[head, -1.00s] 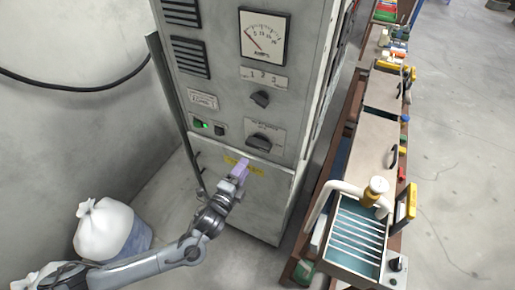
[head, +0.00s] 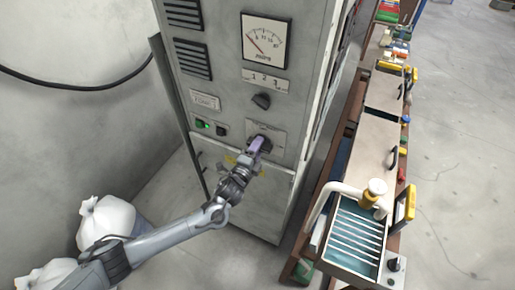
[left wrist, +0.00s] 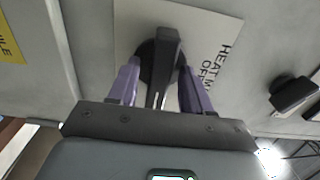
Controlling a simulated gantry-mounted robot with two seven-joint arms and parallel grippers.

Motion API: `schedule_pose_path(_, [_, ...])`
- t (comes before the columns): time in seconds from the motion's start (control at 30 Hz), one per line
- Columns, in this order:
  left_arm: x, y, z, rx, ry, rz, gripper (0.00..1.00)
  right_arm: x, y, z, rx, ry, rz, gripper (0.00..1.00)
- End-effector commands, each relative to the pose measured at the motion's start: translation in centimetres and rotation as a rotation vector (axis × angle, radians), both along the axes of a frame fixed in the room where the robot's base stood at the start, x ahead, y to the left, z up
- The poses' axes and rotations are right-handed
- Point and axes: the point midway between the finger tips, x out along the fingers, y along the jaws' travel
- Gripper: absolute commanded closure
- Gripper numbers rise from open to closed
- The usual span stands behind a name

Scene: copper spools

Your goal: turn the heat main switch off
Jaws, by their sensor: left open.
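The heat main switch is a black rotary knob (left wrist: 160,55) on a pale plate (left wrist: 205,28) with partly hidden lettering, "HEAT M" and "OFF". In the head view the switch (head: 267,142) is low on the grey cabinet front, partly covered by my gripper. My left gripper (head: 257,145) is open at the switch. In the left wrist view its two purple fingers stand on either side of the knob's long grip, with small gaps visible. The knob's exact pointing against the lettering is hard to tell. My right gripper is not in view.
Another black knob (head: 261,101) sits above, under the amps meter (head: 266,41). A green-lit switch (head: 202,124) is to the left. A yellow label (left wrist: 10,38) is nearby. A workbench with a slatted tray (head: 345,262) stands right of the cabinet. White sacks (head: 105,220) lie lower left.

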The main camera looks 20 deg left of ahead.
Motion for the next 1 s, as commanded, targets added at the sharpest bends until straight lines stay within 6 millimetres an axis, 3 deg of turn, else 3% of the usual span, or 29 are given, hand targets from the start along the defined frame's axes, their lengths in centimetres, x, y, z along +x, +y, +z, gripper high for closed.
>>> schedule_pose_path(0.17, [-0.02, -0.03, -0.02, 0.0, 0.0, -0.001, 0.54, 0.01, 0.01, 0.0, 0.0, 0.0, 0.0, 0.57])
schedule_pose_path(0.47, [-0.04, -0.02, -0.03, 0.0, 0.0, 0.0, 1.0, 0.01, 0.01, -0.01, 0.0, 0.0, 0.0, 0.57])
schedule_pose_path(0.77, [-0.08, -0.05, -0.12, -0.031, 0.004, -0.001, 1.0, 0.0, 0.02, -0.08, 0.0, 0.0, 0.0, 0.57])
schedule_pose_path(1.0, [-0.1, -0.05, -0.2, -0.153, 0.017, 0.0, 1.0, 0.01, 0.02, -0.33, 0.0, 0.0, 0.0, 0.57])
